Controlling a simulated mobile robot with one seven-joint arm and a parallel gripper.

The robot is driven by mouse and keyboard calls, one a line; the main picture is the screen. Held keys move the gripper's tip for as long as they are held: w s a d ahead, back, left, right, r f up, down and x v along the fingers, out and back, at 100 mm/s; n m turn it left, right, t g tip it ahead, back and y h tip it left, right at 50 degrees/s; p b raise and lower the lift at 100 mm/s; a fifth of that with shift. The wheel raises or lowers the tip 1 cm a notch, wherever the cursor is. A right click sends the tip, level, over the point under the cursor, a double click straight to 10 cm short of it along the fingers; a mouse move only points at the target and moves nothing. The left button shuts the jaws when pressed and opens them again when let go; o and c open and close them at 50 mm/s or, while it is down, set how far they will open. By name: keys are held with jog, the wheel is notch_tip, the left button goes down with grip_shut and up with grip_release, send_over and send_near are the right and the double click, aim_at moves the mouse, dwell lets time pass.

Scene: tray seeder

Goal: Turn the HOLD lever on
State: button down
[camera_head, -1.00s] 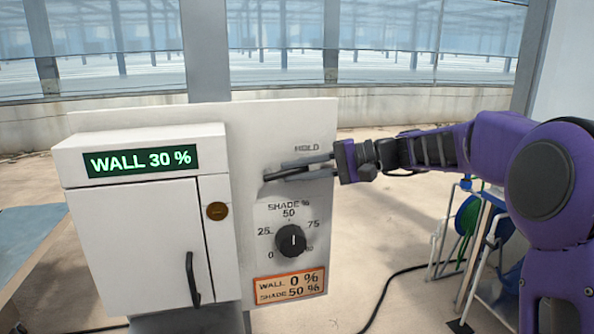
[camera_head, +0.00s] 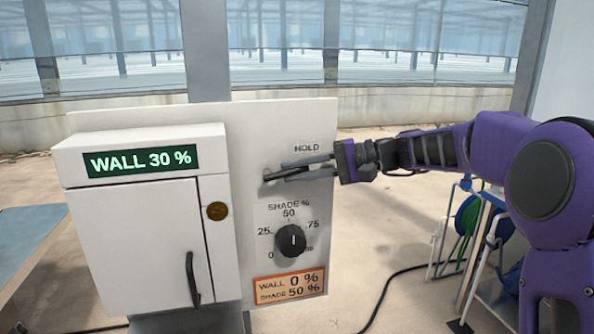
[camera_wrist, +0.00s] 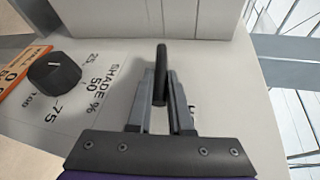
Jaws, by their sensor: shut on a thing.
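The HOLD lever is a dark bar in the wrist view (camera_wrist: 160,72), sitting between my gripper's two grey fingers. In the head view its dark end (camera_head: 268,178) shows at the fingertips, below the HOLD label (camera_head: 307,148). My gripper (camera_head: 290,170) reaches in from the right, and in the wrist view its fingers (camera_wrist: 160,105) are shut on the lever. The fingers hide much of the lever and its mount.
The SHADE dial (camera_head: 291,241) is just below the lever, with an orange-framed card (camera_head: 289,286) under it. A white cabinet (camera_head: 150,250) with a black handle (camera_head: 192,280) and a green WALL 30 % display (camera_head: 141,161) stands left. Hose reel (camera_head: 468,225) stands right.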

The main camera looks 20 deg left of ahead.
jog(key=shift+d+f+y+b, duration=0.1)
jog(key=shift+f+y+b, duration=0.55)
jog(key=shift+b, duration=0.4)
jog(key=shift+m+y+b, duration=0.3)
jog(key=shift+y+b, duration=0.05)
jog(key=shift+r, duration=0.1)
jog(key=c, duration=0.8)
grip_release()
jog(key=shift+c, duration=0.2)
jog(key=w+d+r, duration=0.1)
jog(key=w+d, duration=0.2)
jog(key=d, duration=1.4)
